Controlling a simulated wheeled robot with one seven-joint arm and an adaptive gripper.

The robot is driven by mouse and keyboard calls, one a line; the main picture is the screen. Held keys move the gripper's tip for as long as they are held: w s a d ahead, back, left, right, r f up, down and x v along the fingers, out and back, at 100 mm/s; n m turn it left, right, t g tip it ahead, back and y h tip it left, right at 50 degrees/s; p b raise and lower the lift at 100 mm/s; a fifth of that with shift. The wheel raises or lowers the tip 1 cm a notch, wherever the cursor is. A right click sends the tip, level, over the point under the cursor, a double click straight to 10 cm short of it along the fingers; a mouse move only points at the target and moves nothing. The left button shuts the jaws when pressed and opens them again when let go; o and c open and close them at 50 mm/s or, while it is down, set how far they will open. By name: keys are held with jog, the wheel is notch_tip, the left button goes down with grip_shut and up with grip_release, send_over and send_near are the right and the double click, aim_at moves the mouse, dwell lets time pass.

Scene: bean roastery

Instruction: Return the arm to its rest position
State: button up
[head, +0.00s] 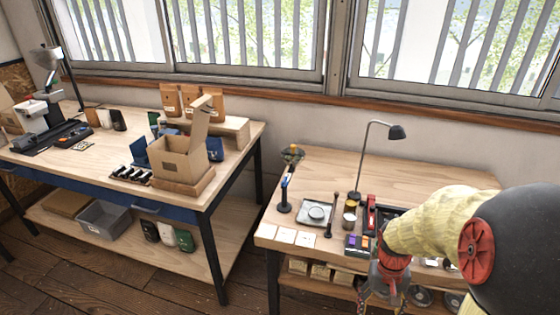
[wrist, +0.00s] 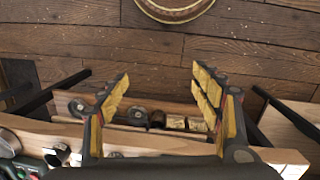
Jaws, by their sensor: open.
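My arm shows at the right of the head view, with a cream-coloured sleeve and red joint caps. It reaches over the front of the right workbench (head: 416,163). My gripper (head: 383,296) hangs at the bench's front edge, partly cut off by the lower border of the head view. In the wrist view my gripper (wrist: 162,95) has its two yellow-padded fingers wide apart with nothing between them. Beyond the fingers are the wooden floor and the bench's lower shelf with several small items.
A desk lamp (head: 397,132), a scale (head: 316,213) and small tools stand on the right workbench. The left workbench (head: 50,170) holds an open cardboard box (head: 178,158) and bags. A round object (wrist: 175,8) lies on the floor. Floor between the benches is clear.

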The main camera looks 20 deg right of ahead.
jog(key=s+a+r+n+t, duration=0.1)
jog(key=a+r+n+t, duration=0.1)
jog(key=a+r, duration=0.7)
jog(key=s+a+r+n+t+p, duration=0.1)
jog(key=a+r+t, duration=0.3)
jog(key=a+r, duration=0.6)
notch_tip(320, 180, up, 5)
jog(key=shift+s+f+n+t+p, duration=0.1)
jog(key=shift+s+n+t+p, duration=0.25)
jog(key=shift+n, duration=0.55)
